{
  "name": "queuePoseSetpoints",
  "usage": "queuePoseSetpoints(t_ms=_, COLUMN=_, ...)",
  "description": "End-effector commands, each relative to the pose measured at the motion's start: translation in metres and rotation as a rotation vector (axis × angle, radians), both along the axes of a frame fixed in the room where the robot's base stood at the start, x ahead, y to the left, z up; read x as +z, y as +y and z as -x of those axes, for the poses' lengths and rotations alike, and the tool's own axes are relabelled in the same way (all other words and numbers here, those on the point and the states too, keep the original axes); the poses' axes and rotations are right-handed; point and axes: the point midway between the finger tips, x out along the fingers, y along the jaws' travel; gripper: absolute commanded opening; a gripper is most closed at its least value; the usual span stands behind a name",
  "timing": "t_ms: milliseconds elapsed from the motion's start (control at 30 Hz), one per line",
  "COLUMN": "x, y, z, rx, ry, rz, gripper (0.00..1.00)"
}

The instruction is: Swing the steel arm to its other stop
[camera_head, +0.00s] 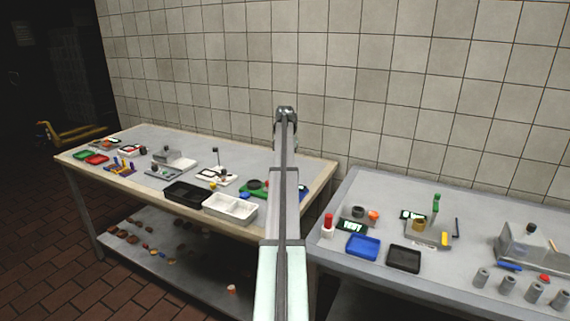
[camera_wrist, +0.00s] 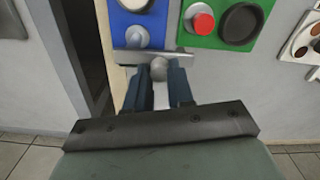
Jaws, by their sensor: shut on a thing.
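In the wrist view a thin steel bar, which looks like the steel arm (camera_wrist: 125,56), runs crosswise along the near edge of a blue panel (camera_wrist: 157,30). A round grey knob (camera_wrist: 158,71) shows at its middle. My gripper (camera_wrist: 159,76) is shut on this knob, with one dark finger on each side of it. A grey cone-shaped piece (camera_wrist: 136,38) stands on the blue panel just beyond the bar. I cannot tell which stop the arm rests against. In the head view my own arm hides the gripper and most of this spot.
A green panel (camera_wrist: 222,40) with a red button (camera_wrist: 203,22) and a black disc (camera_wrist: 242,22) lies right of the blue panel. In the head view, a white tray (camera_head: 230,219) and a black tray (camera_head: 187,203) stand left of my arm. A gap separates the two tables.

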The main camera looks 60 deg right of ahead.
Motion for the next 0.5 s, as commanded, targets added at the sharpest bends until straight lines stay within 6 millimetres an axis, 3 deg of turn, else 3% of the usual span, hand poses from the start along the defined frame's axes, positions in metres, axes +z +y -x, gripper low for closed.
queuePoseSetpoints(t_ms=267, x=0.0, y=0.004, z=0.0, rx=0.084, ry=0.0, rz=0.0, gripper=0.0)
queuePoseSetpoints(t_ms=500, x=0.0, y=0.012, z=0.002, rx=0.267, ry=0.0, rz=0.0, gripper=0.0)
